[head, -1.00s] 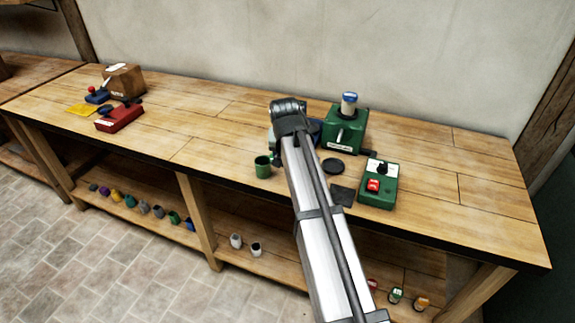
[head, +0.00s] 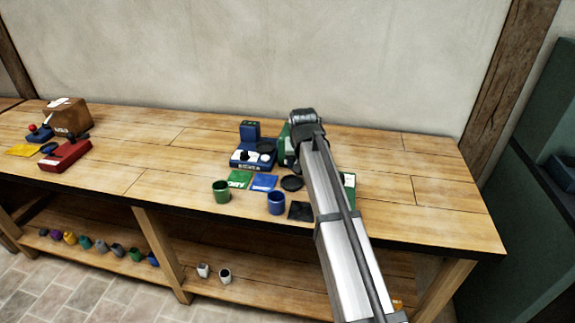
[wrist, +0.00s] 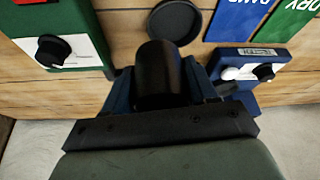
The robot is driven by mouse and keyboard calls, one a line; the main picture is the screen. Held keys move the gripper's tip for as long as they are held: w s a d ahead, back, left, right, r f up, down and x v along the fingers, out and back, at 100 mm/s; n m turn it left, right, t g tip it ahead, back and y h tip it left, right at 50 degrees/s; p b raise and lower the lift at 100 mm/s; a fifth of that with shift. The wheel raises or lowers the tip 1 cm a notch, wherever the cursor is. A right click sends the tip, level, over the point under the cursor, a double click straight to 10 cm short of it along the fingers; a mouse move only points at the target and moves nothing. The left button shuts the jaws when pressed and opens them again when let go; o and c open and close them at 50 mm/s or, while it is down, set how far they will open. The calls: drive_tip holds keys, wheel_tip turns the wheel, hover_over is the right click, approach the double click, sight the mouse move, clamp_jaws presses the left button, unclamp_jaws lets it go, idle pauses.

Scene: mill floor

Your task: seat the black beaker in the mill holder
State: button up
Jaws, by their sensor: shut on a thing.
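The black beaker (wrist: 160,75) is held between the fingers of my gripper (wrist: 162,82) in the wrist view. My gripper is shut on it. In the head view the arm hides the beaker and the fingertips. A green machine (head: 284,148), probably the mill, stands behind the end of my arm and is mostly covered. A green box with a black knob (wrist: 55,48) is at the left in the wrist view. I cannot make out the mill holder, nor whether the beaker touches anything beneath it.
A blue device (head: 253,158) and a blue box (head: 250,131) stand left of the arm. A green cup (head: 222,192), a blue cup (head: 277,203), a black disc (head: 292,183) and a black card (head: 300,211) lie nearer the front edge. The bench between the blue device and the red device (head: 66,156) is clear.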

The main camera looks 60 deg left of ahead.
drive_tip(key=a+n, duration=0.1)
drive_tip(key=s+a+n, duration=0.1)
drive_tip(key=shift+r+n+g+y, duration=0.15)
drive_tip(key=shift+n+g+y, duration=0.15)
drive_tip(key=shift+g+y, duration=0.1)
drive_tip(key=n, duration=0.1)
drive_tip(key=n+g, duration=0.1)
drive_tip(key=shift+s+a+n, duration=0.2)
drive_tip(key=shift+s+n, duration=0.05)
drive_tip(key=shift+n, duration=0.15)
drive_tip(key=shift+f, duration=2.85)
drive_tip(key=shift+f, duration=0.2)
drive_tip(key=shift+r, duration=0.8)
drive_tip(key=shift+f, duration=0.8)
